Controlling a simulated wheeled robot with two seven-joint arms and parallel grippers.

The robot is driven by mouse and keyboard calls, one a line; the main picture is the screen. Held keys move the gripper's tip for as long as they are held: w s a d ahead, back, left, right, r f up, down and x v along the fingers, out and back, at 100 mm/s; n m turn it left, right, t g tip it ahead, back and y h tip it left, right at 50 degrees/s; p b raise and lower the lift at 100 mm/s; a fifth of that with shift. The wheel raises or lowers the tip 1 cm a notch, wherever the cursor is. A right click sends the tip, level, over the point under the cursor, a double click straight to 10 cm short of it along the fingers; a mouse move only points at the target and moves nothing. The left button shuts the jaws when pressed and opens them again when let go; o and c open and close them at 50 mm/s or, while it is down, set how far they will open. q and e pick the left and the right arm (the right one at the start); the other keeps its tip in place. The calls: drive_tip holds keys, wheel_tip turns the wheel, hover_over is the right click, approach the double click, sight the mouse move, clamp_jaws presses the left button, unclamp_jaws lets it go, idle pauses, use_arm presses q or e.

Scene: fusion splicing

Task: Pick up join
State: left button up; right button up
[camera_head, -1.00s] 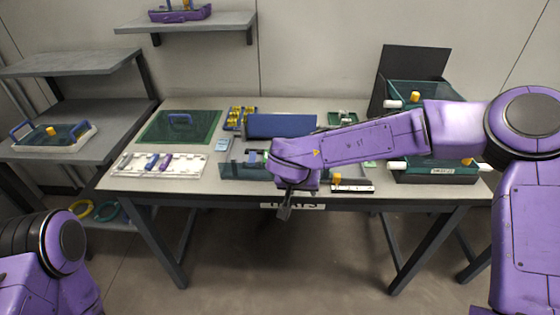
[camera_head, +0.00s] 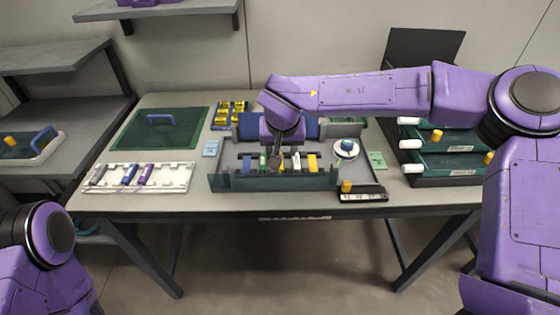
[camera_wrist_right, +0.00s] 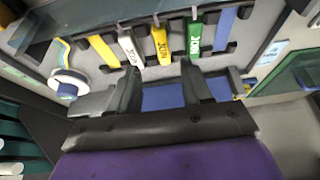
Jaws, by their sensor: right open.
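A row of upright coloured pieces stands in a rack on the table. In the right wrist view I see a yellow piece (camera_wrist_right: 103,50), a white piece (camera_wrist_right: 132,46), another yellow piece (camera_wrist_right: 160,42), a green piece (camera_wrist_right: 194,38) and a blue piece (camera_wrist_right: 225,28). Some carry small lettering, too blurred to read surely. In the head view the blue (camera_head: 246,164), green (camera_head: 263,163), white (camera_head: 296,162) and right yellow (camera_head: 312,163) pieces show. My right gripper (camera_head: 276,165) is over the row; its open, empty fingers (camera_wrist_right: 160,70) point at the middle yellow piece. My left gripper is out of view.
A clear teal front panel (camera_head: 275,182) borders the rack. A round white spool (camera_head: 346,149) and a black box with a yellow knob (camera_head: 362,193) lie right. A white tray (camera_head: 170,186) and a green mat (camera_head: 135,132) lie left. Stacked teal trays (camera_head: 455,165) stand at the right.

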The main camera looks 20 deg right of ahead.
drive_tip(key=x, duration=0.5)
drive_tip(key=shift+w+a+f, duration=0.2)
drive_tip(key=shift+w, duration=0.05)
drive_tip(key=shift+w+d+f, duration=0.1)
drive_tip(key=shift+w+f, duration=0.05)
drive_tip(key=shift+f, duration=0.15)
clamp_jaws()
drive_tip(key=shift+r, duration=0.1)
